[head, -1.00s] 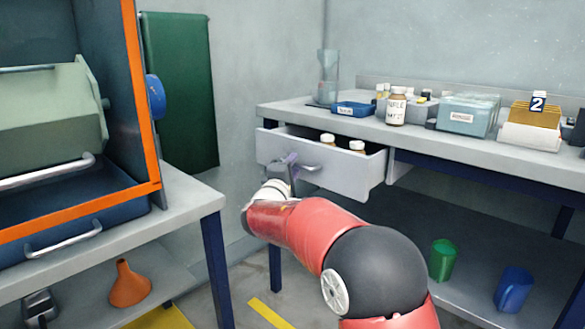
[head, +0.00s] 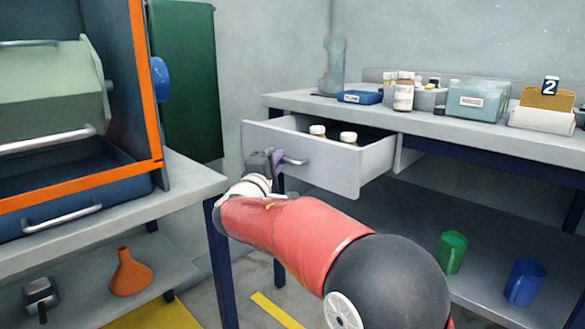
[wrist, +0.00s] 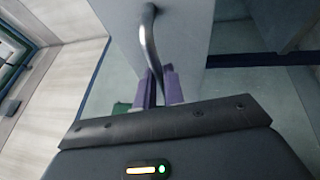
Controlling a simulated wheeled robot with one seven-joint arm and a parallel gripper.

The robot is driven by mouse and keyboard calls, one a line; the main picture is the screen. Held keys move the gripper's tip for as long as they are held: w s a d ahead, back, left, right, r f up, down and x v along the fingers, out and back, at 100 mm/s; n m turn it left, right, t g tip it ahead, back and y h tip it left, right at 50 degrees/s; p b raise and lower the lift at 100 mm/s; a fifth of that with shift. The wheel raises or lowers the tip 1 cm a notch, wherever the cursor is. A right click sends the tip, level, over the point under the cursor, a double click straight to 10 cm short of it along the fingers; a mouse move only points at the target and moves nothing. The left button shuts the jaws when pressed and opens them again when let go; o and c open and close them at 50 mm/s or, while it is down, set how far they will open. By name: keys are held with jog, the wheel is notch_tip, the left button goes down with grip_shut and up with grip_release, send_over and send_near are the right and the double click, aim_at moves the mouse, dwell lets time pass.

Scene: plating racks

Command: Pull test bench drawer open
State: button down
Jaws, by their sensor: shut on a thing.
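The test bench drawer (head: 335,166) is light grey and stands pulled out from under the bench top (head: 460,128). Two white-capped bottles (head: 348,138) show inside it. Its metal bar handle (head: 293,161) is on the front. My gripper (head: 277,160) is at the handle in the head view, shut on it. In the wrist view the curved handle (wrist: 148,38) runs down to the purple fingers of my gripper (wrist: 160,88), which close around its lower end. The drawer front (wrist: 185,30) fills the upper middle there.
A rack with an orange-edged frame (head: 145,90) stands on a table at left. An orange funnel (head: 130,272) sits on its lower shelf. Jars and boxes line the bench top.

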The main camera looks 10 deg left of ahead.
jog(key=shift+s+a, duration=0.6)
jog(key=shift+s, duration=0.15)
jog(key=c, duration=1.5)
grip_release()
